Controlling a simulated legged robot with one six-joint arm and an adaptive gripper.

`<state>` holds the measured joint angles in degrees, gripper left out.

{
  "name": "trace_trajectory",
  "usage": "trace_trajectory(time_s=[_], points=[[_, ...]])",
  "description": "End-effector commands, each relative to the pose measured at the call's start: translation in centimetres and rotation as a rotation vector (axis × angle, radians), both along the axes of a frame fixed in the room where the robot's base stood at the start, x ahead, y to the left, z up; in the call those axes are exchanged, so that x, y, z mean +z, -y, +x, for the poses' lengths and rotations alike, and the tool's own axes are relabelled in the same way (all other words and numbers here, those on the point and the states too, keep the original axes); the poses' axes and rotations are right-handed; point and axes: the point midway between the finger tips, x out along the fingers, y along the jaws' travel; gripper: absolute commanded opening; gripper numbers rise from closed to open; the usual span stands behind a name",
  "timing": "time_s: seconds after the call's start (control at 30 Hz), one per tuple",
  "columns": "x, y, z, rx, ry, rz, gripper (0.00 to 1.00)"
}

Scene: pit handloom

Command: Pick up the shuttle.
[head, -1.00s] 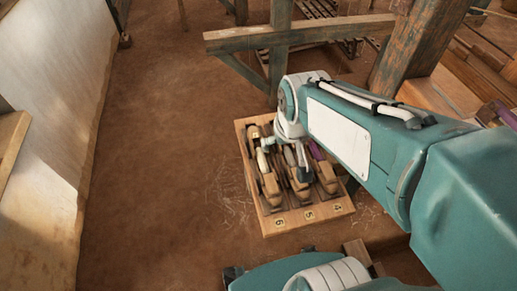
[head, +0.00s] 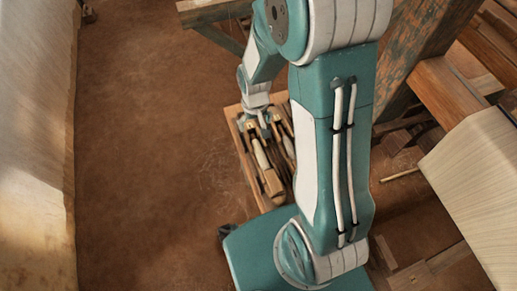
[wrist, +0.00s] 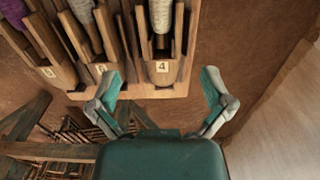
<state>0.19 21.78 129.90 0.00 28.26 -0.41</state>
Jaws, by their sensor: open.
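A wooden tray (head: 243,163) of shuttles stands on the floor, partly hidden by my arm in the head view. A wooden shuttle (head: 269,175) with a pale bobbin lies in its left slot. In the wrist view, a shuttle with a white bobbin (wrist: 161,15) lies in the slot labelled 4, and a shuttle with a purple bobbin (wrist: 82,9) lies further left. My gripper (wrist: 162,88) is open and empty, its fingers spread on either side of the tray's labelled end. In the head view my gripper (head: 262,130) is over the tray's far end.
A pale wall (head: 35,150) runs along the left. A dark slatted frame (wrist: 60,150) is at the wrist view's lower left. Brown floor (head: 150,130) left of the tray is clear.

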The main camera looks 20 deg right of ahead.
Motion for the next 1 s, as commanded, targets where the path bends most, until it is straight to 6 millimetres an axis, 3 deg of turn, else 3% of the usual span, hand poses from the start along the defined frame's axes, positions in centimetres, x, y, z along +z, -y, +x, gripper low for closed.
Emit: trace_trajectory(time_s=[0.13, 0.37, 0.67, 1.0], points=[[-2.6, 0.0, -0.1, 0.0, -0.006, 0.0, 1.0], [-4.4, 0.0, -0.2, 0.0, -0.003, 0.0, 1.0], [-8.6, -0.1, -0.6, 0.0, -0.004, 0.0, 1.0], [-9.2, -0.1, -0.6, 0.0, 0.0, 0.0, 1.0]])
